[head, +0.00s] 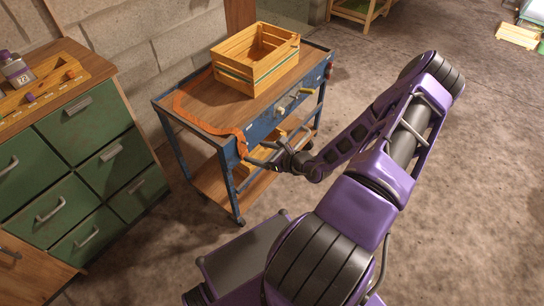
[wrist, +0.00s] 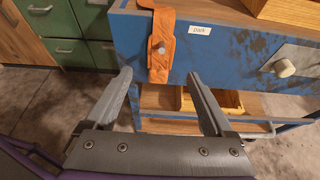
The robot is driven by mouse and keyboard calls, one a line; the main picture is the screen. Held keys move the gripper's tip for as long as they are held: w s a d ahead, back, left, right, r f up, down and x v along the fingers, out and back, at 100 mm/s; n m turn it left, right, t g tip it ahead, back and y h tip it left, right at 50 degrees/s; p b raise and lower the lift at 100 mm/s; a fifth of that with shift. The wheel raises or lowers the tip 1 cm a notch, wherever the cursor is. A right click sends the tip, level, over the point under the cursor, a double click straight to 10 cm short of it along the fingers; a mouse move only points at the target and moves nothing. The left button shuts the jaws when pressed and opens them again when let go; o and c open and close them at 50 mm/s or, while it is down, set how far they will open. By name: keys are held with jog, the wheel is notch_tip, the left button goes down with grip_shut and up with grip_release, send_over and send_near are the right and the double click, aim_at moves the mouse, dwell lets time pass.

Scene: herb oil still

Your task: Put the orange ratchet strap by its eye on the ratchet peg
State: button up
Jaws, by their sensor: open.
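The orange ratchet strap (head: 196,115) lies along the left and front edges of the blue cart's top, and its end hangs over the front. In the wrist view the hanging end (wrist: 163,25) is flat against the blue front panel. A small white label (wrist: 200,30) is just right of the strap. My gripper (wrist: 159,75) is open and empty, its fingertips apart on either side below the strap end. It also shows in front of the cart in the head view (head: 278,153).
A slatted wooden crate (head: 246,70) stands on the cart top (head: 200,98). A pale plate with a knob (wrist: 284,68) is on the cart front to the right. A wooden tray (wrist: 225,103) sits on the lower shelf. A green drawer cabinet (head: 95,120) stands left.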

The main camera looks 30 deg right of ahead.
aim_at(243, 146)
jog(key=shift+b+x, duration=0.3)
jog(key=shift+x, duration=2.4)
grip_shut()
jog(key=shift+r+p, duration=0.35)
jog(key=shift+p, duration=0.15)
jog(key=shift+s+d, duration=0.15)
jog(key=shift+s, duration=0.25)
jog(key=shift+p+v, duration=0.7)
jog(key=shift+v, duration=0.45)
jog(key=shift+s+d+f, duration=0.1)
jog(key=shift+s+f, duration=0.05)
jog(key=shift+s, duration=0.05)
jog(key=shift+s+d, duration=0.15)
jog(key=shift+s, duration=0.3)
